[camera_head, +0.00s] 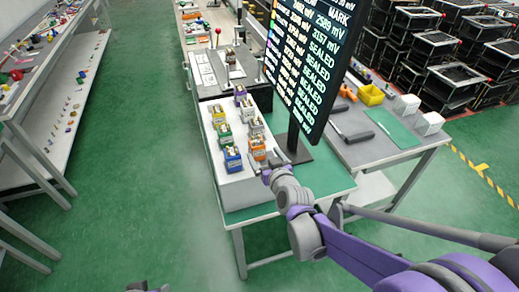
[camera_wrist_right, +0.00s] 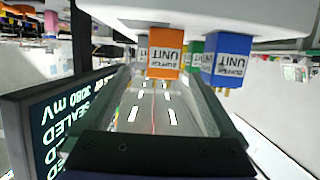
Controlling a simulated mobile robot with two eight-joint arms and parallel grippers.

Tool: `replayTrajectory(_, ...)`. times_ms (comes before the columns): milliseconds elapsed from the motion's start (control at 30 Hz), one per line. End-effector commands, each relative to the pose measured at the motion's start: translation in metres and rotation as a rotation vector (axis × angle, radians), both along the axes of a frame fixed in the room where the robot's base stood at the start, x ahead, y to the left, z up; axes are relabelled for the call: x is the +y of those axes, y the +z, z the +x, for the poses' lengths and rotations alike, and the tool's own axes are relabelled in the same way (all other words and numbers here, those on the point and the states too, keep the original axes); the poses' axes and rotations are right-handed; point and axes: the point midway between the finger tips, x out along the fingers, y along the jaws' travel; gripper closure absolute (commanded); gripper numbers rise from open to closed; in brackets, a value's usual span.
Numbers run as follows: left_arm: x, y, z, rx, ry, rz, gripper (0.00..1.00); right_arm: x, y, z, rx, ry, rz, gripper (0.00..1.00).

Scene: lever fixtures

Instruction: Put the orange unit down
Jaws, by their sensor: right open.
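An orange unit (camera_head: 257,149) stands upright at the near right corner of the white block (camera_head: 243,187). It shows upside down in the right wrist view (camera_wrist_right: 165,57), with a blue unit (camera_wrist_right: 228,60) beside it. My right gripper (camera_head: 275,163) is open, just right of the orange unit. In the right wrist view the unit appears between or just beyond my right fingertips (camera_wrist_right: 163,78); I cannot tell whether they touch it. A small grey part at the head view's bottom edge may be mine; my left gripper cannot be made out.
A large black screen (camera_head: 308,60) rises close behind my right gripper. A yellow bin (camera_head: 371,95) is on the grey table at right.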

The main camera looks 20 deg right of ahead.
Motion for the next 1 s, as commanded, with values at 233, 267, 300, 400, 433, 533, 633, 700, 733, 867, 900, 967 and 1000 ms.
replayTrajectory(233, 0.000, -0.001, 0.000, 0.000, 0.000, 0.000, 0.50, 0.002, -0.005, 0.020, 0.001, 0.001, -0.001, 0.05)
replayTrajectory(267, 0.000, -0.001, 0.000, 0.000, 0.000, 0.000, 0.50, 0.003, -0.005, 0.023, 0.001, 0.002, 0.001, 0.05)
replayTrajectory(300, 0.000, -0.001, 0.000, 0.000, 0.000, 0.000, 0.50, 0.004, -0.005, 0.029, 0.001, 0.002, -0.001, 0.05)
replayTrajectory(400, 0.000, 0.001, 0.000, 0.000, 0.000, 0.000, 0.50, 0.007, -0.005, 0.045, 0.001, 0.002, 0.000, 0.05)
replayTrajectory(433, 0.000, 0.001, 0.000, 0.000, 0.000, 0.000, 0.50, 0.007, -0.006, 0.050, 0.001, 0.001, -0.001, 0.05)
replayTrajectory(533, 0.000, 0.001, 0.000, 0.000, 0.000, 0.000, 0.50, 0.007, -0.010, 0.061, 0.001, 0.001, 0.001, 0.05)
replayTrajectory(633, 0.000, 0.001, 0.000, 0.000, 0.000, 0.000, 0.50, 0.007, -0.011, 0.066, 0.001, 0.001, 0.000, 0.05)
replayTrajectory(700, 0.000, 0.001, 0.000, 0.000, 0.000, 0.000, 0.50, 0.007, -0.012, 0.066, 0.002, 0.001, 0.000, 0.05)
replayTrajectory(733, 0.000, 0.001, 0.000, 0.000, 0.000, 0.000, 0.50, 0.007, -0.012, 0.066, 0.002, 0.001, 0.000, 0.05)
replayTrajectory(867, 0.000, 0.001, 0.000, 0.000, 0.000, 0.000, 0.50, 0.007, -0.012, 0.066, 0.002, 0.001, 0.000, 0.07)
replayTrajectory(900, 0.000, 0.001, 0.000, 0.000, 0.000, 0.000, 0.50, 0.007, -0.012, 0.066, 0.002, 0.001, 0.000, 0.14)
replayTrajectory(967, 0.000, 0.001, 0.000, 0.000, 0.000, 0.000, 0.50, 0.007, -0.012, 0.066, 0.002, 0.001, 0.000, 0.25)
replayTrajectory(1000, 0.000, 0.001, 0.000, 0.000, 0.000, 0.000, 0.50, 0.007, -0.012, 0.066, 0.002, 0.001, 0.000, 0.32)
